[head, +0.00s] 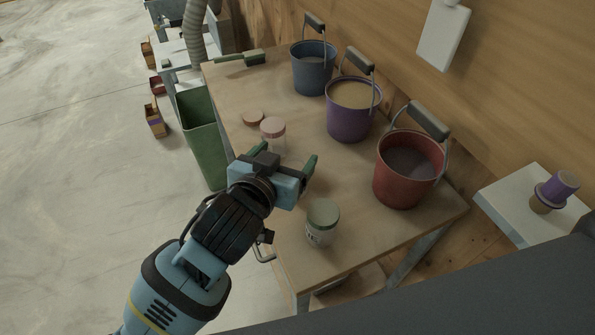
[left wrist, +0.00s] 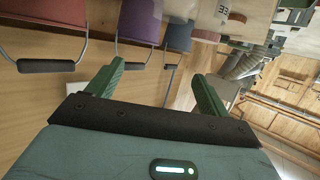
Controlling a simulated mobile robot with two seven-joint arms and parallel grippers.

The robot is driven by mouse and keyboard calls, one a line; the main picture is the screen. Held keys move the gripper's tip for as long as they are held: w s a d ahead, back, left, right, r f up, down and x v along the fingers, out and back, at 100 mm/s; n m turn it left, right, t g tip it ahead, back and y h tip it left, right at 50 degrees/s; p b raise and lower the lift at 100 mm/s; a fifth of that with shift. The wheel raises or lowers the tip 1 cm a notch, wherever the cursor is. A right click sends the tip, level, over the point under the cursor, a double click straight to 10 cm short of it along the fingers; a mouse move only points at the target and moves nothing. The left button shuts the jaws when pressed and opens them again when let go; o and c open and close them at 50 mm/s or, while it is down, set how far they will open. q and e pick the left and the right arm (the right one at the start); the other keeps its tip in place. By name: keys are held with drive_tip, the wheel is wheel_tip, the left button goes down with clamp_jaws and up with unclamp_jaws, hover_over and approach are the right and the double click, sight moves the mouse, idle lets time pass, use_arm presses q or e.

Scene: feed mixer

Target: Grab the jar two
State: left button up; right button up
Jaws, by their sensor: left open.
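Two jars stand on the wooden table. One jar with a green lid (head: 322,222) and dark marks on its pale side is near the front edge. The other, clear jar with a pinkish lid (head: 272,128) is farther back; I cannot tell which is jar two. A pale jar with dark marks (left wrist: 210,14) shows at the top of the left wrist view. My left gripper (head: 283,160) is open and empty above the table, between the jars in the picture, its green fingers apart. The gripper partly hides the clear jar. The fingers also show in the left wrist view (left wrist: 158,72).
Red (head: 404,172), purple (head: 351,110) and blue (head: 314,70) buckets with raised handles line the table's wall side. A loose brown lid (head: 253,118) lies by the clear jar. A green bin (head: 203,140) stands left of the table (head: 350,245).

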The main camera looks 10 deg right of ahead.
sight(298, 167)
use_arm(q)
wheel_tip(298, 167, down, 8)
drive_tip(key=shift+s+f+b, duration=0.1)
drive_tip(key=shift+b, duration=0.5)
drive_tip(key=shift+w+d+f, duration=0.1)
drive_tip(key=shift+w+d, duration=0.2)
drive_tip(key=shift+w, duration=0.25)
drive_tip(key=shift+w+d+f, duration=0.1)
drive_tip(key=shift+w+d, duration=0.15)
drive_tip(key=shift+w, duration=0.15)
drive_tip(key=shift+x, duration=2.65)
use_arm(e)
drive_tip(key=shift+s+a+f+g, duration=0.1)
drive_tip(key=shift+s+f+g, duration=0.05)
drive_tip(key=shift+s+f, duration=0.4)
drive_tip(key=shift+s+a+f+g, duration=0.15)
drive_tip(key=shift+s+f, duration=0.15)
drive_tip(key=shift+f, duration=0.3)
drive_tip(key=shift+d, duration=0.1)
use_arm(q)
drive_tip(key=c, duration=1.1)
